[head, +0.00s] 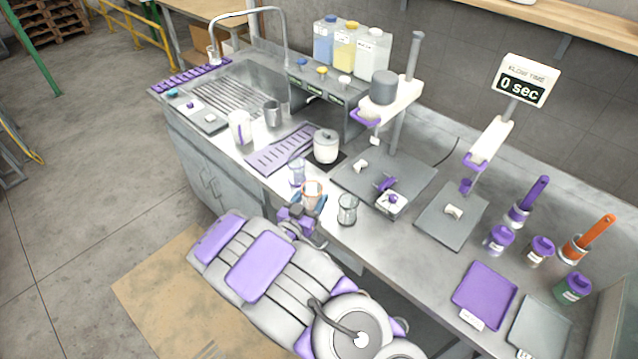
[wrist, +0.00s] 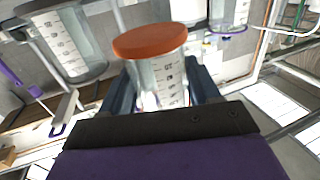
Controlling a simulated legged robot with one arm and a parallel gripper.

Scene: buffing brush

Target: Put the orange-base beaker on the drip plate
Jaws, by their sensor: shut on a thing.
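The orange-base beaker (head: 312,196) is clear with an orange ring, at the counter's front edge in the head view. In the wrist view it (wrist: 162,80) sits between my fingers, its orange end toward the picture's top. My gripper (head: 311,203) is shut on it; I cannot tell whether it touches the counter. No plate is legibly labelled as the drip plate. A flat grey plate (head: 436,228) lies under the arm of the "0 sec" display, with a small white piece on it. A larger grey plate (head: 350,183) lies left of it.
A purple-marked beaker (head: 297,172) and a clear beaker (head: 347,210) stand close on either side of my gripper. A white pot (head: 326,147) and a purple slotted rack (head: 265,160) are behind. A white-purple device (head: 391,205) sits right. A purple tray (head: 484,295) lies further right.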

